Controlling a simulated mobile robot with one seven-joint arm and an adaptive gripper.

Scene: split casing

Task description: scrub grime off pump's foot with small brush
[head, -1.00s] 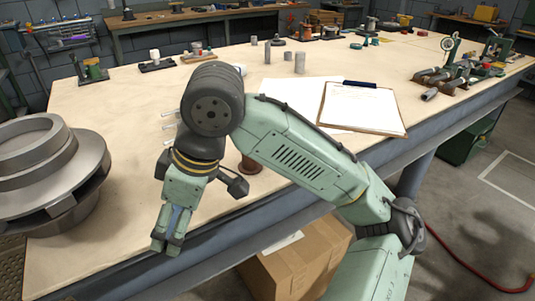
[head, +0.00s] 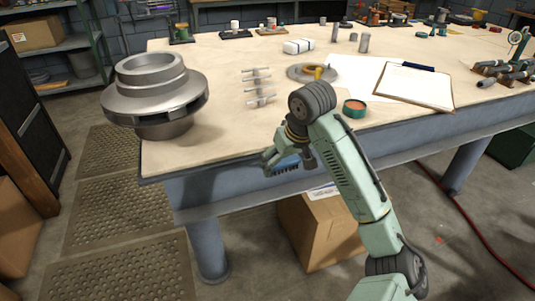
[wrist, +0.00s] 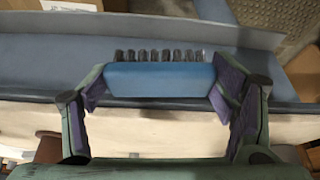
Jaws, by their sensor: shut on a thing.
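A large grey round metal part (head: 155,90), which may be the pump, stands on the table at the left in the head view. Its narrower lower part (head: 165,130) rests on the tabletop; I cannot make out grime on it. My gripper (head: 278,160) is at the table's front edge, to the right of this part and apart from it. It is shut on a small blue brush (head: 287,165). In the wrist view the brush's blue body (wrist: 160,80) lies crosswise between the two fingers, its dark bristles (wrist: 160,56) pointing away from the gripper.
A rack of thin rods (head: 258,88), a grey ring (head: 312,73), a green-rimmed tin (head: 354,108) and a clipboard (head: 415,87) lie on the table (head: 215,125). A cardboard box (head: 318,230) is beneath. Perforated floor mats (head: 112,200) lie at the left.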

